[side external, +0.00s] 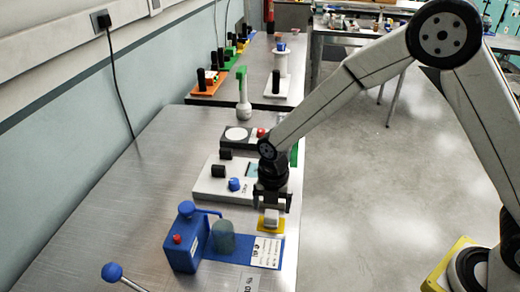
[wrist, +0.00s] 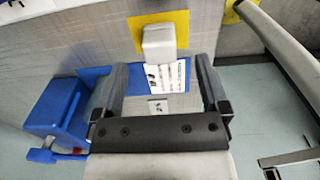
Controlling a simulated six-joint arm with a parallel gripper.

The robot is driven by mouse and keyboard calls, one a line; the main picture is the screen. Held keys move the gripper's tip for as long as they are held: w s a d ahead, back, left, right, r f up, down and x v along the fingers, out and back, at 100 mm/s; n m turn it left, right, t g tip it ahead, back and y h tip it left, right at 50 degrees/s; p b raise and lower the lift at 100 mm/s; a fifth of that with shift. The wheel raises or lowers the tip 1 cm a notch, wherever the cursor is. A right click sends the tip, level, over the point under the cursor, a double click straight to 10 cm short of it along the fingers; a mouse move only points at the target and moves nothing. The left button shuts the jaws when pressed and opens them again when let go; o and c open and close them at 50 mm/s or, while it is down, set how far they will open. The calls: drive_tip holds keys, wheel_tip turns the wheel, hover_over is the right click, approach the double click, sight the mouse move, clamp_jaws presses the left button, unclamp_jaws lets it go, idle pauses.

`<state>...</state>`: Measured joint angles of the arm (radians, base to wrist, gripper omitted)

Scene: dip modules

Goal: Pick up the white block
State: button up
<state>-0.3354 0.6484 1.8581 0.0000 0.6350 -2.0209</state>
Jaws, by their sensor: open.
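The white block (side external: 271,216) stands on a small yellow pad (side external: 264,226) near the right edge of the metal table. It also shows in the wrist view (wrist: 159,43), on the yellow pad (wrist: 182,22). My gripper (side external: 272,204) is just above the block in the side view, pointing down. In the wrist view my gripper (wrist: 161,72) is open and empty, with its fingers apart on either side below the block in the picture. The block appears upright and not gripped. Whether a finger touches it cannot be told.
A blue device (side external: 187,240) with a blue base plate and a greenish cylinder (side external: 223,236) stands near the pad. A white panel box (side external: 215,186) with black knobs and a blue knob lies behind my gripper. A blue ball-topped lever (side external: 112,272) is at front left. The table's left part is clear.

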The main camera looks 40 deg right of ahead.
sight(271, 214)
drive_tip(key=shift+f, duration=2.3)
clamp_jaws()
